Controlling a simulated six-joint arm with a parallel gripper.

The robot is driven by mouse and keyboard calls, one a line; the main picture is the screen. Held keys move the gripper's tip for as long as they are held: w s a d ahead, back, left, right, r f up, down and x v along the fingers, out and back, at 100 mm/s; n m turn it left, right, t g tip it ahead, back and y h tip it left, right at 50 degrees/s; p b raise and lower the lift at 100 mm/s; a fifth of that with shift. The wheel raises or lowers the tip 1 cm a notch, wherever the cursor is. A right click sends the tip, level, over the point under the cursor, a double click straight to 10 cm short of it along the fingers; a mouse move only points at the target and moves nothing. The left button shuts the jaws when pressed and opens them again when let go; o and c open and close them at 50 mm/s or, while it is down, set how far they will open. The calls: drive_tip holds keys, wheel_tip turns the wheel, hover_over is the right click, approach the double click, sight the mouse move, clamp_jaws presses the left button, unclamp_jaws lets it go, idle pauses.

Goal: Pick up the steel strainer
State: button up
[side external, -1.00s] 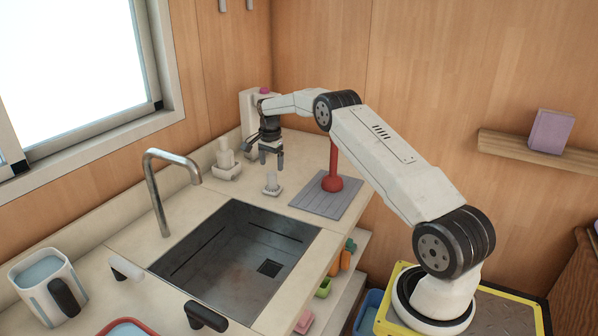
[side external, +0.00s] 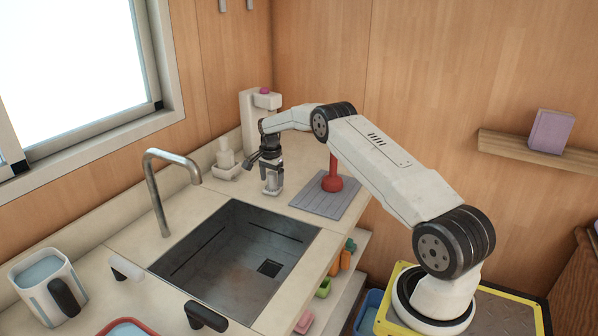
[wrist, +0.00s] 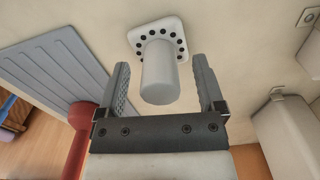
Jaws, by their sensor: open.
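The steel strainer (wrist: 160,72) is a pale grey piece with a square flange ringed by dark holes and a round post. It stands on the counter between the sink and the grey ribbed mat, and its base shows in the side view (side external: 272,191). My gripper (side external: 272,178) is open and lowered over it, hiding part of the post. In the wrist view, one finger of my gripper (wrist: 160,63) is on each side of the post, with a visible gap at both sides.
A red plunger (side external: 333,183) stands on the ribbed mat (side external: 318,203), right of my gripper. The sink (side external: 222,252) opens in front, with the tap (side external: 156,190) at its left. A white dispenser (side external: 226,157) and a tall white appliance (side external: 249,118) stand behind.

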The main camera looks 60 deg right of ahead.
sight(272, 173)
idle(0.3)
clamp_jaws()
drive_tip(key=shift+r, duration=0.2)
drive_tip(key=shift+r, duration=1.55)
drive_tip(key=s+a+r, duration=0.6)
drive_tip(key=s+r, duration=0.3)
drive_tip(key=s, duration=0.3)
drive_tip(key=shift+s+a+r, duration=0.15)
drive_tip(key=shift+a+r, duration=0.1)
drive_tip(key=shift+r, duration=0.05)
